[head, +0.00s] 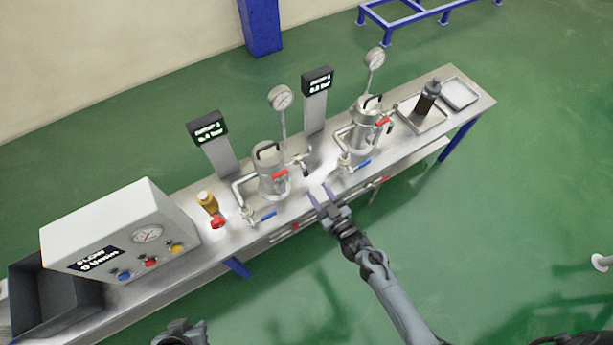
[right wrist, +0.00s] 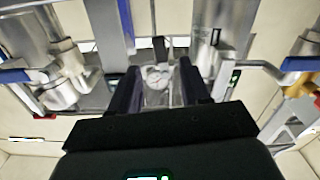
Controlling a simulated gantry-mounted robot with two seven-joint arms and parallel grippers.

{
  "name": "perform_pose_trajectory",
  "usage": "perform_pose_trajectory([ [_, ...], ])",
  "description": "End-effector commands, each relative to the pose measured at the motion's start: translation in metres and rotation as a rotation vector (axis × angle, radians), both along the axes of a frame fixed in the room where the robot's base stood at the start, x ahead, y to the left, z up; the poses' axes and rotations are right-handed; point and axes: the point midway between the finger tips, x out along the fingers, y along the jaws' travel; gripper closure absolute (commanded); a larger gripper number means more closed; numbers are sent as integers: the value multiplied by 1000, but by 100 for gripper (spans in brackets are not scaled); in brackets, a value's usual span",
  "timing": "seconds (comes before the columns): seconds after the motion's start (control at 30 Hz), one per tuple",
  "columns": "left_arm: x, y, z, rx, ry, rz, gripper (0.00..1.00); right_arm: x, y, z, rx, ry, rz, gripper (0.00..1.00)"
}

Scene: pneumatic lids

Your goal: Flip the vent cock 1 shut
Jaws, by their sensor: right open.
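The vessel under the nearer display (head: 208,128) is a steel pot (head: 272,170) with a black lid handle. A red lever (head: 280,175) sits on its front, and a blue lever (head: 267,217) is on the pipe valve below it. I cannot tell for certain which fitting is vent cock 1. A small dark fitting (head: 305,162) shows at the pot's right. My right gripper (head: 320,193) is open and empty, at the bench front between the two pots. My left gripper (head: 180,334) is partly seen at the bottom.
A second pot (head: 364,125) has a red lever (head: 383,122) and a blue lever (head: 362,164). Gauges stand behind both pots. A control box (head: 120,240), a yellow-and-red fitting (head: 212,207), and trays with a dark bottle (head: 428,98) share the bench.

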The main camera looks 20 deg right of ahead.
Motion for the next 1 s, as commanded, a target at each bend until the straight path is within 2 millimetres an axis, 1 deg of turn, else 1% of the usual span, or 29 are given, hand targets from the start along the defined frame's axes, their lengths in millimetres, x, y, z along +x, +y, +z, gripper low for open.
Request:
perform_pose_trajectory([
  [0.03,0,0,-5,-1,0,1,78,9,1,-2,0,-3,-1,53],
  [0.1,0,-1,-10,-3,-1,1,78,21,3,-2,0,-3,-1,53],
  [0.3,0,-2,-21,-10,-1,6,78,52,8,-2,1,-2,-1,53],
  [0.5,0,-3,-29,-12,0,9,78,74,11,-2,1,-1,-1,53],
  [0.7,0,-3,-32,-12,1,8,78,83,13,-1,0,0,-1,53],
  [0.97,0,-1,-32,-4,1,3,78,84,13,0,0,0,0,53],
  [1.0,0,-1,-32,-3,0,2,78,84,13,0,0,0,0,56],
])
